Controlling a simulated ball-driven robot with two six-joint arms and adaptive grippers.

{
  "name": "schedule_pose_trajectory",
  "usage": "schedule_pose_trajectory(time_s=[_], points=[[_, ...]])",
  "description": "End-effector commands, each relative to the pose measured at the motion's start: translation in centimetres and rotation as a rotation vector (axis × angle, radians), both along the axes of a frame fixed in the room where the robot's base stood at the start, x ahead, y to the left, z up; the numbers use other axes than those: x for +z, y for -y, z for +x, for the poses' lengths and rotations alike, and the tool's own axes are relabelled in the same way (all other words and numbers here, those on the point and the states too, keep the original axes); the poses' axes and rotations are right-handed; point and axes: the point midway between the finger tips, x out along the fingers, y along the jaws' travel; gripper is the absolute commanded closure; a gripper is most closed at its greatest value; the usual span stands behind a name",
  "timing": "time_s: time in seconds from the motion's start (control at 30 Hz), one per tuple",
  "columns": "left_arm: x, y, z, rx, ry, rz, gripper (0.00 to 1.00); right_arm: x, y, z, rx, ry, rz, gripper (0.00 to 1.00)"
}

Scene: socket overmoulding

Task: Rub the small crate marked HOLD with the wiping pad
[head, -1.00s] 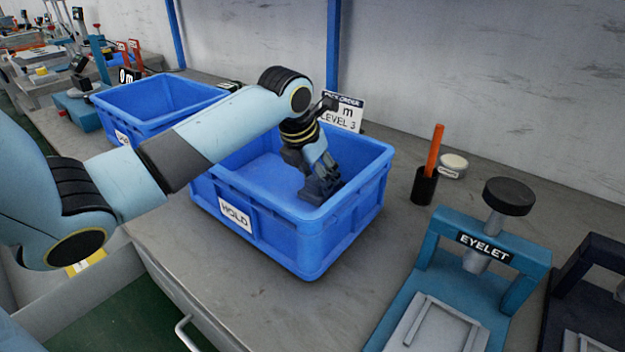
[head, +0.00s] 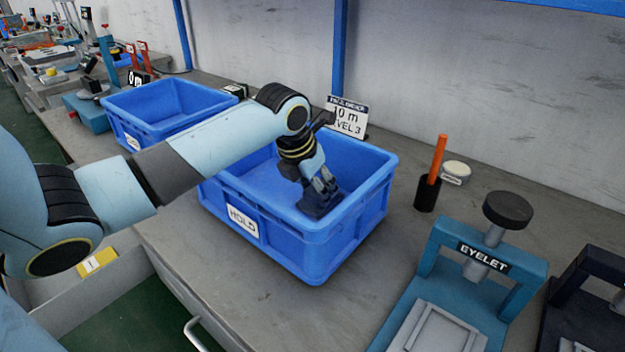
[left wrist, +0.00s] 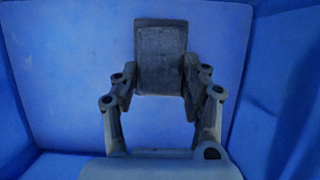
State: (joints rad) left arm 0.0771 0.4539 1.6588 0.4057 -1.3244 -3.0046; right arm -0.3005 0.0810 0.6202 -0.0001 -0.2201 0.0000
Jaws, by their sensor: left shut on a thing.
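The blue crate marked HOLD (head: 288,240) stands on the grey bench, with its white label on the front side. My left gripper (head: 322,190) reaches down inside this crate, near its right part. In the left wrist view my left gripper (left wrist: 160,85) is shut on a dark rectangular wiping pad (left wrist: 160,58), held between its two fingers. The blue crate floor and walls (left wrist: 60,70) surround the pad there. I cannot tell for sure whether the pad touches the crate. My right gripper is not in view.
Another blue crate (head: 130,113) stands behind to the left. An order sign (head: 348,118) stands behind the HOLD crate. A black cup with an orange stick (head: 427,192), a round tin (head: 455,172) and the teal EYELET press (head: 450,270) are to the right. An open drawer lies below the bench edge.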

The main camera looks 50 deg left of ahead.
Motion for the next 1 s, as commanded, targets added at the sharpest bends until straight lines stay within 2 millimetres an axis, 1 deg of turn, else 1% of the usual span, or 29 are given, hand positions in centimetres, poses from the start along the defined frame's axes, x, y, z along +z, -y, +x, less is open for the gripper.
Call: schedule_pose_trajectory(time_s=[0.1, 0.2, 0.37, 0.53, 0.7, 0.8, 1.0], points=[[-0.4, -0.1, 1.1, 0.0, 0.002, 0.0, 0.81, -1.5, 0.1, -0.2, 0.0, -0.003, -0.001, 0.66], [-0.3, -0.2, 1.8, 0.0, 0.003, 0.0, 0.81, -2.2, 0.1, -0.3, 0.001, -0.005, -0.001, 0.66], [0.0, -0.2, 2.1, -0.001, 0.001, 0.0, 0.81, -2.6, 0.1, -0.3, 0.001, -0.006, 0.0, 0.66], [0.3, -0.1, 1.4, -0.001, 0.001, 0.0, 0.81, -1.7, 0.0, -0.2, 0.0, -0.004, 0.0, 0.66], [0.5, 0.0, -0.3, -0.002, 0.001, 0.001, 0.81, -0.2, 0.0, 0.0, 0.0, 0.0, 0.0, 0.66], [0.4, 0.1, -1.0, -0.002, 0.002, 0.001, 0.81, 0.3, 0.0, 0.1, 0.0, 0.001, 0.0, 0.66], [0.2, 0.1, -1.5, -0.001, 0.004, 0.001, 0.81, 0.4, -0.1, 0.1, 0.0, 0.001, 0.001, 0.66]])
